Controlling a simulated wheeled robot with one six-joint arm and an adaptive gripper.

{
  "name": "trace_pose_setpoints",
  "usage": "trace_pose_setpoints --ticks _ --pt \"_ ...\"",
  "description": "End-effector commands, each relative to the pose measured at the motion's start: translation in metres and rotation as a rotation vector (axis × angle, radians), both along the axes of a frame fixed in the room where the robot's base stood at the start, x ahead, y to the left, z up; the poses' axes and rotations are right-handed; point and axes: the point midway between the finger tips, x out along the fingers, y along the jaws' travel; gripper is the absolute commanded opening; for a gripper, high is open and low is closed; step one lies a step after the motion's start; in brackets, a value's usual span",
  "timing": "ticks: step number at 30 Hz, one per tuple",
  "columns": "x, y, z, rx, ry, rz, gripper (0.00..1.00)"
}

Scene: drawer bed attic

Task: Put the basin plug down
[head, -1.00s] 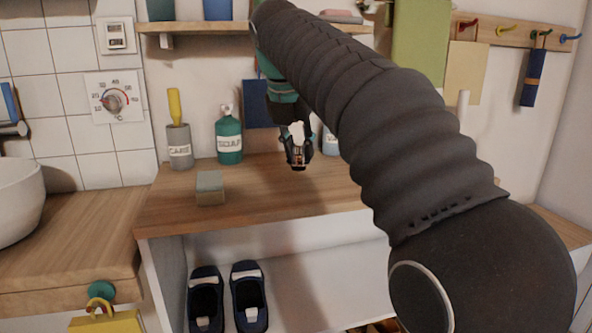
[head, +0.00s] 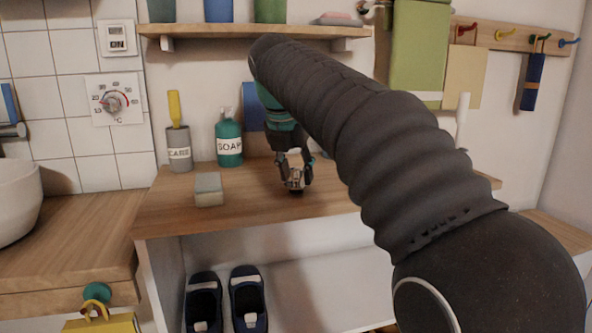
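My gripper (head: 295,182) points down over the wooden counter (head: 250,212), right of the sponge and in front of the wall. Its fingers are around a small dark and metallic piece, which seems to be the basin plug (head: 296,186). The piece is at or very near the counter top; I cannot tell whether it touches. The fingers hide most of it. My own arm covers the right part of the counter.
A sponge (head: 208,190) lies left of my gripper. A green soap bottle (head: 229,140) and a grey cup (head: 179,148) with a yellow-handled item stand behind it. A shelf (head: 215,29) hangs above. Dark slippers (head: 247,298) are below. Clear counter lies in front.

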Motion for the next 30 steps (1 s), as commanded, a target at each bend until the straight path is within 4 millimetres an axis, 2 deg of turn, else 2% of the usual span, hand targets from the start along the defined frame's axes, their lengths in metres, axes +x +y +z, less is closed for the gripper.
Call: trace_pose_setpoints --ticks 9,13,17,24,30 --pt "0.000 0.000 0.000 0.000 0.000 0.000 0.51" --pt "-0.001 0.001 0.009 0.000 -0.001 0.000 0.51" --pt "-0.008 0.003 0.027 0.000 -0.001 0.000 0.51" --pt "-0.025 0.011 0.073 0.001 -0.002 0.002 0.51" --pt "-0.037 0.015 0.102 0.001 -0.001 0.002 0.51"
